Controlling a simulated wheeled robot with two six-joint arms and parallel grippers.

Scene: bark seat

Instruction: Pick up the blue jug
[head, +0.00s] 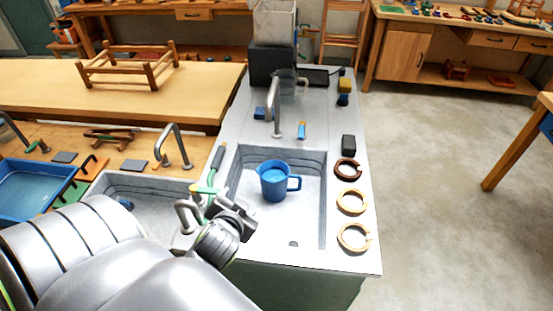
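The blue jug (273,185) stands upright in the grey sink basin, its handle pointing right. My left arm comes in from the lower left, and its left gripper (235,212) is over the basin's left edge, to the lower left of the jug and apart from it. Its fingers are small and partly hidden by the wrist, so I cannot tell whether they are open or shut. The jug is not held. My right gripper is not in view.
A tap (275,105) rises behind the basin. A green-and-grey tool (216,165) lies on the left rim. A dark ring (347,170) and two pale rings line the right rim, beside a black block (348,145). A blue tray (35,190) is at far left.

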